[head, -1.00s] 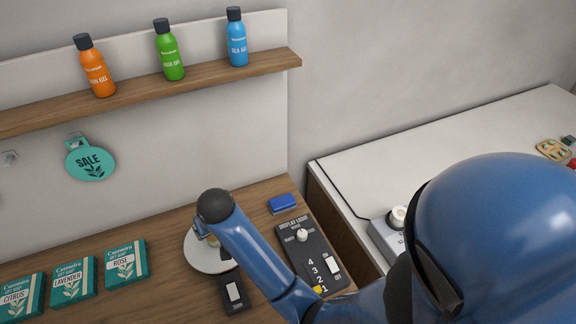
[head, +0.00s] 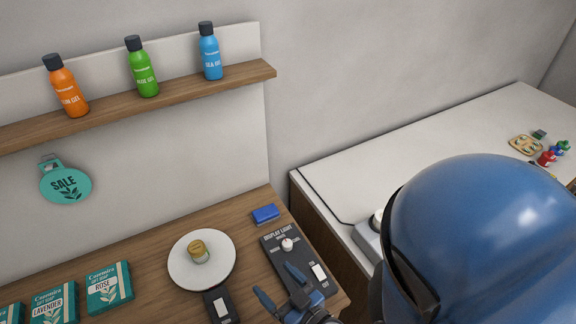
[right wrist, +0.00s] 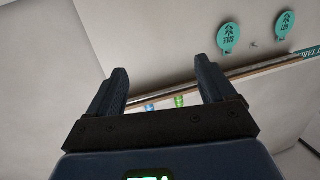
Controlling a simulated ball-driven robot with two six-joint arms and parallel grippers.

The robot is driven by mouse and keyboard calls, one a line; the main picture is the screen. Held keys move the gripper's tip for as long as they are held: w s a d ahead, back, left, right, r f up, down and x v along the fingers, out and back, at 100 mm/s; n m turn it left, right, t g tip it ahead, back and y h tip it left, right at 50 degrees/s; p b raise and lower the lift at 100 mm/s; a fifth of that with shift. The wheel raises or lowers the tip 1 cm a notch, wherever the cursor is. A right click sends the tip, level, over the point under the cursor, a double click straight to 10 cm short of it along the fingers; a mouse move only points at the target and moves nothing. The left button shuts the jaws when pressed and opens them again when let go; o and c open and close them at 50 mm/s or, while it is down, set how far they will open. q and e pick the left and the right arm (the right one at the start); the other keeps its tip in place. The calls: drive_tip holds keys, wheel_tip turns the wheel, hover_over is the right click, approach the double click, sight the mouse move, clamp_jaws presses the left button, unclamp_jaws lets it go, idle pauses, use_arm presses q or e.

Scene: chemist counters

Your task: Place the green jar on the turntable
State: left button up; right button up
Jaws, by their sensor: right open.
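A white round turntable (head: 184,274) lies on the wooden counter in the head view. A small jar (head: 199,253) with a gold lid and a pale body stands upright near its middle; I cannot tell a green colour on it. My right gripper (head: 281,288) is at the lower middle, to the right of the turntable and apart from the jar. Its fingers are spread and empty. In the right wrist view the open fingers (right wrist: 167,88) point toward the wall and shelf, with nothing between them within reach. My left gripper is out of view.
A black display light panel (head: 283,254) and a blue block (head: 265,214) lie right of the turntable. A black switch box (head: 220,306) sits in front. Soap boxes (head: 109,287) stand left. Several small coloured items, including a red one (head: 547,159), stand on the white counter (head: 400,150).

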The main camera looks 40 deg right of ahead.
drive_tip(key=shift+t, duration=0.6)
drive_tip(key=s+r, duration=0.2)
drive_tip(key=s, duration=0.1)
drive_tip(key=shift+d+r, duration=0.25)
drive_tip(key=shift+r, duration=0.15)
